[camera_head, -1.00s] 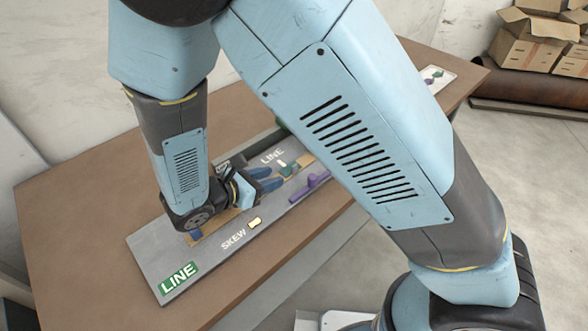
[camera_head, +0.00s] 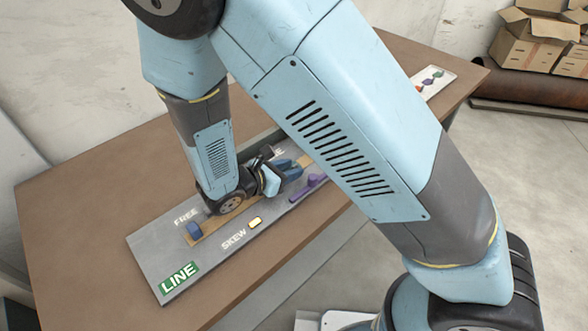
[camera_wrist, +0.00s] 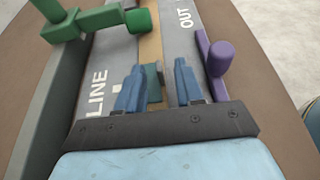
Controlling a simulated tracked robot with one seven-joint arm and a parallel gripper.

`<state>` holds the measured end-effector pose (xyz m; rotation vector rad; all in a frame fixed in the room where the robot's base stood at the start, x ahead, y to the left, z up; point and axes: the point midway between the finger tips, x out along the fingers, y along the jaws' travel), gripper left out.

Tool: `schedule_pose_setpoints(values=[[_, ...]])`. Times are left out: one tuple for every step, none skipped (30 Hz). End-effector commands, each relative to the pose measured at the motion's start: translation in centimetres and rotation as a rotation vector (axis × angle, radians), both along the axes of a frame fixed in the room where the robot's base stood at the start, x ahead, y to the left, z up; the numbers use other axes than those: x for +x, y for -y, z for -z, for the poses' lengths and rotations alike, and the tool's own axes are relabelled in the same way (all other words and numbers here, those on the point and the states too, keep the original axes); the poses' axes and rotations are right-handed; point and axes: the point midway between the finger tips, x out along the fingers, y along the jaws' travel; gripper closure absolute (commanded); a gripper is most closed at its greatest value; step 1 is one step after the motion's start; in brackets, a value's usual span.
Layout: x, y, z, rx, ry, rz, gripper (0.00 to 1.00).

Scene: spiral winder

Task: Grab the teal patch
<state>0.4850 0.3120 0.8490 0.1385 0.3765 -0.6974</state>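In the wrist view, a dark teal patch (camera_wrist: 153,82) stands on the tan strip between my blue fingers, closer to the left finger. My gripper (camera_wrist: 159,66) is open around it, with a gap on the right side. I cannot tell whether the left finger touches it. In the head view my gripper (camera_head: 290,168) is low over the grey board, pointing to the right, and the teal patch is hidden there behind my gripper and arm.
The grey board (camera_head: 150,262) lies on a brown table (camera_head: 70,215). A purple lever (camera_wrist: 217,60) stands close to the right finger; a green handle (camera_wrist: 85,22) is at the upper left. A blue block (camera_head: 195,230) and a yellow piece (camera_head: 255,221) lie on the board. A white tray (camera_head: 447,73) holds coloured pieces.

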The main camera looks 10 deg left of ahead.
Motion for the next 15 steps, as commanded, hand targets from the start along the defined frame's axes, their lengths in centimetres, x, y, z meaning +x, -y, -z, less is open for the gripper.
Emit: schedule_pose_setpoints(values=[[-0.01, -0.01, 0.00, 0.000, 0.000, 0.000, 0.65], [-0.01, -0.01, 0.00, 0.000, 0.000, 0.000, 0.67], [-0.01, -0.01, 0.00, 0.000, 0.000, 0.000, 0.71], [-0.01, -0.01, 0.00, 0.000, 0.000, 0.000, 0.74], [-0.01, -0.01, -0.01, 0.000, 0.000, 0.000, 0.77], [-0.01, -0.01, 0.00, 0.000, 0.000, 0.000, 0.81], [-0.01, -0.01, -0.01, 0.000, 0.000, 0.000, 0.84], [-0.01, -0.01, -0.01, 0.000, 0.000, 0.000, 0.87], [-0.01, -0.01, -0.01, 0.000, 0.000, 0.000, 0.90], [-0.01, -0.01, -0.01, 0.000, 0.000, 0.000, 0.93], [-0.01, -0.01, -0.01, 0.000, 0.000, 0.000, 0.96], [-0.01, -0.01, -0.01, 0.000, 0.000, 0.000, 1.00], [-0.01, -0.01, -0.01, 0.000, 0.000, 0.000, 1.00], [-0.01, -0.01, -0.01, 0.000, 0.000, 0.000, 1.00], [-0.01, -0.01, -0.01, 0.000, 0.000, 0.000, 1.00]])
